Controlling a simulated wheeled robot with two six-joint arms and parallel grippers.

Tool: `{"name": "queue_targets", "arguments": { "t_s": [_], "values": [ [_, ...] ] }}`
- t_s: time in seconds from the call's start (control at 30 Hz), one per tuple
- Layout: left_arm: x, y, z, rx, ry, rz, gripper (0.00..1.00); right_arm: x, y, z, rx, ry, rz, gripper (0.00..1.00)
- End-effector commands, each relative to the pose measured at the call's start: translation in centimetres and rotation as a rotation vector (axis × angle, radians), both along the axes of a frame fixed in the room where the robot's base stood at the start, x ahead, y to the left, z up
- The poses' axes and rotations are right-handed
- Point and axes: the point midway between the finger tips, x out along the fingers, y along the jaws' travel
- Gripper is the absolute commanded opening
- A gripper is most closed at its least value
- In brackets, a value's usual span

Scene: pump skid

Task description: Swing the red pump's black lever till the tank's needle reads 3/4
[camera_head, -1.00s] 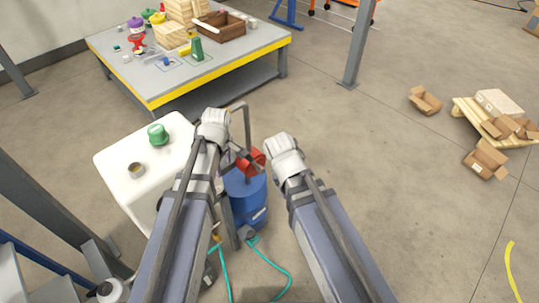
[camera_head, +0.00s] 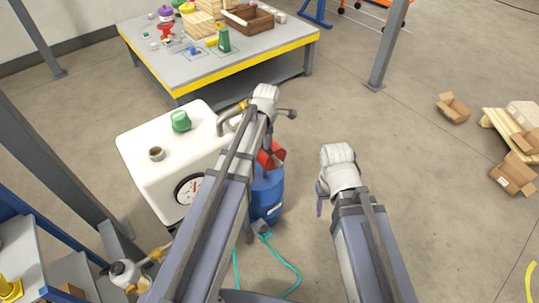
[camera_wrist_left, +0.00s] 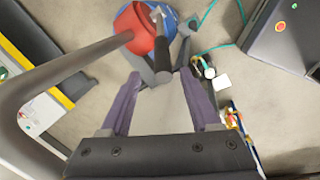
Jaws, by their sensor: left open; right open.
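The red pump (camera_head: 275,154) stands on a blue drum (camera_head: 268,196), partly behind my left arm. In the left wrist view the red pump (camera_wrist_left: 136,28) has a black lever (camera_wrist_left: 162,60) whose end points toward the space between my left fingers. My left gripper (camera_wrist_left: 162,80) is open around this line, and I see no grip on the lever. The white tank (camera_head: 150,195) has a round gauge (camera_head: 188,188) on its front, partly behind my arm; its needle is too small to read. My right gripper (camera_head: 320,203) is open and empty, right of the drum.
A grey pipe (camera_wrist_left: 75,65) curves from the pump, close to my left fingers. A green cap (camera_head: 181,121) sits on the tank. Teal hose (camera_head: 285,262) lies on the floor. A cluttered workbench (camera_head: 250,58) stands behind. The floor at the right is open before the cartons (camera_head: 453,108).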

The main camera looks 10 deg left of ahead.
Motion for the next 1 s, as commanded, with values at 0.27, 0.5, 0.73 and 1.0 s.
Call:
{"name": "queue_targets", "arguments": {
  "t_s": [0.27, 0.5, 0.73, 1.0],
  "values": [
    [0.0, 0.0, -2.2, 0.001, 0.000, -0.003, 0.63, 0.0, 0.0, -2.2, -0.001, -0.001, -0.001, 0.63],
    [0.0, 0.0, -2.2, 0.001, 0.000, -0.004, 0.63, 0.0, 0.0, -2.2, -0.001, -0.001, -0.002, 0.63],
    [0.2, 0.1, -3.6, 0.001, 0.000, -0.004, 0.63, 0.0, 0.0, -3.6, -0.001, -0.001, -0.002, 0.63],
    [0.9, 0.3, -6.9, 0.001, 0.000, -0.003, 0.63, 0.0, 0.0, -6.9, -0.001, -0.001, -0.002, 0.63]
  ]
}}
